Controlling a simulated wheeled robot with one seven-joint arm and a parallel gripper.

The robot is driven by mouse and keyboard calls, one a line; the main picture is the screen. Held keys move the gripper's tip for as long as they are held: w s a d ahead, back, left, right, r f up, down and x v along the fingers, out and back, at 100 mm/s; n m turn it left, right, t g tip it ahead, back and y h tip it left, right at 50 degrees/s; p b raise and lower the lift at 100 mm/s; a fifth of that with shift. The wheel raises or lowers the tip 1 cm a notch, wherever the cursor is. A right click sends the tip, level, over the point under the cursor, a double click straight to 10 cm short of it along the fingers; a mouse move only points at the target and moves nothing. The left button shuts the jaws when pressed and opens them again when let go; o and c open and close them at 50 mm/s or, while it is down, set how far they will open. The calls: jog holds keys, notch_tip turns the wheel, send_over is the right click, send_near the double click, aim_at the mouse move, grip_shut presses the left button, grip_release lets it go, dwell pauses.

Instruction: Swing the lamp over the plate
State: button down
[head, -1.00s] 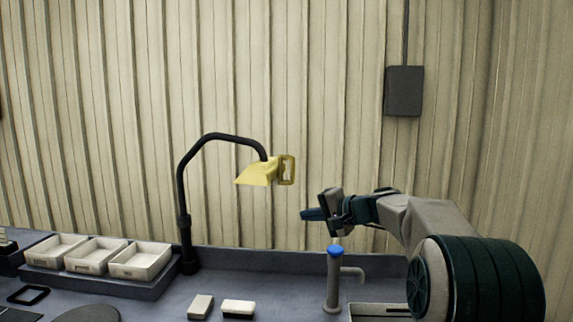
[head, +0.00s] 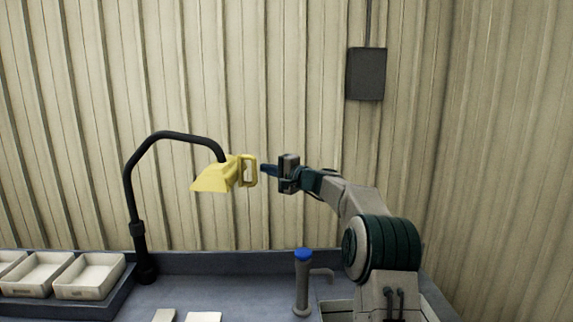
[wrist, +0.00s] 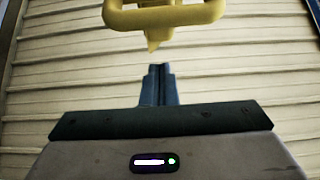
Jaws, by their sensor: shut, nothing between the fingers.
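The lamp has a yellow head (head: 211,178) hanging from a black bent arm (head: 160,140) on a post at the back of the bench. A yellow loop handle (head: 249,170) sticks out from the right side of the head. My gripper (head: 265,170) is just right of the handle, pointing left at it, with a small gap. In the wrist view the blue fingers (wrist: 159,84) are together and empty, and the handle (wrist: 165,17) lies ahead of them at the top. The plate cannot be seen in the current frames.
White trays (head: 90,293) stand on a raised ledge at the left. A tap with a blue top (head: 303,256) rises from the bench below my arm, beside a sink. Two pale blocks (head: 203,317) lie at the front edge. A grey box (head: 366,74) is on the corrugated wall.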

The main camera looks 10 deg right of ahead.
jog(key=shift+s+a, duration=0.5)
jog(key=shift+s, duration=0.4)
jog(key=shift+s+a, duration=0.45)
jog(key=shift+s, duration=0.4)
